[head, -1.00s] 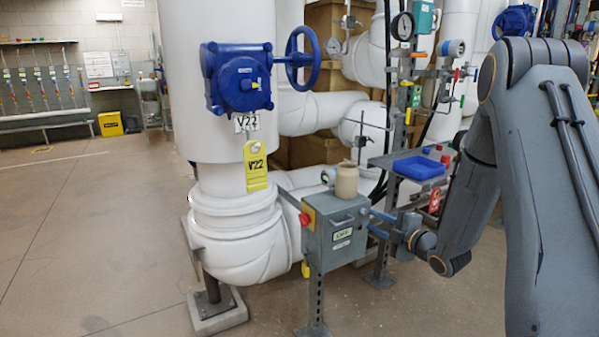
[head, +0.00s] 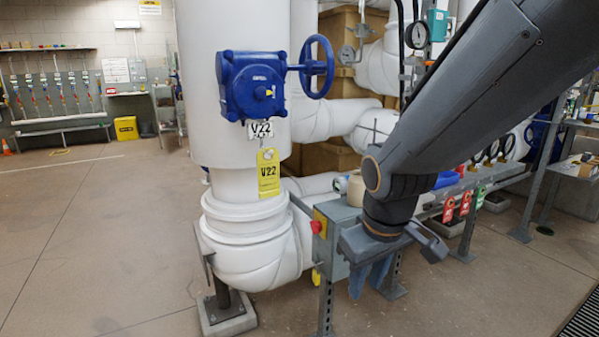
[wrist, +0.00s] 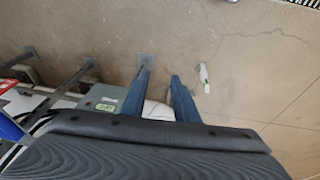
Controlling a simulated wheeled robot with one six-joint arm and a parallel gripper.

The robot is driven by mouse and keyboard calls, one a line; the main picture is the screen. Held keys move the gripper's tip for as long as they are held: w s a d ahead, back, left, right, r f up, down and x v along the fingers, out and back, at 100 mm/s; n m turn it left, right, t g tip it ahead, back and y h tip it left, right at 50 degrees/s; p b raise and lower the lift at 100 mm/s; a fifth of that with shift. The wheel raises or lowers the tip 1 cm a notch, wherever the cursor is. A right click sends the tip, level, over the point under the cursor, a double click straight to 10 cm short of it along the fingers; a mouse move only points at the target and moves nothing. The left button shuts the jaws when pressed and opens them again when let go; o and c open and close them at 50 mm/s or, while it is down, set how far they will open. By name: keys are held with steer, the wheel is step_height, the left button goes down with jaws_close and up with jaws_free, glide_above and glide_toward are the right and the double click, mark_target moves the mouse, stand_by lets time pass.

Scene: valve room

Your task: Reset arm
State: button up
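My arm reaches in from the upper right of the head view, bent at the elbow, with my gripper (head: 371,277) hanging down in front of the grey control box (head: 335,235). In the wrist view the two blue fingers of my gripper (wrist: 160,88) stand apart with bare floor showing between their tips. Nothing is held between them. The grey box with its green label (wrist: 105,103) lies just left of the fingers in that view. My arm hides part of the box and the pipes behind it.
A tan jar (head: 356,190) sits on the box. Red tags (head: 448,209) hang from a rail at right.

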steer(key=s+a+r+m+g, duration=0.2)
steer(key=s+a+g, duration=0.1)
steer(key=s, duration=1)
steer(key=d+r+m+p, duration=0.3)
steer(key=d+r+p, duration=0.7)
steer(key=p, duration=0.9)
steer(key=shift+w+r, duration=0.3)
steer(key=shift+r, duration=0.05)
steer(key=shift+o, duration=0.5)
steer(key=shift+a, duration=0.15)
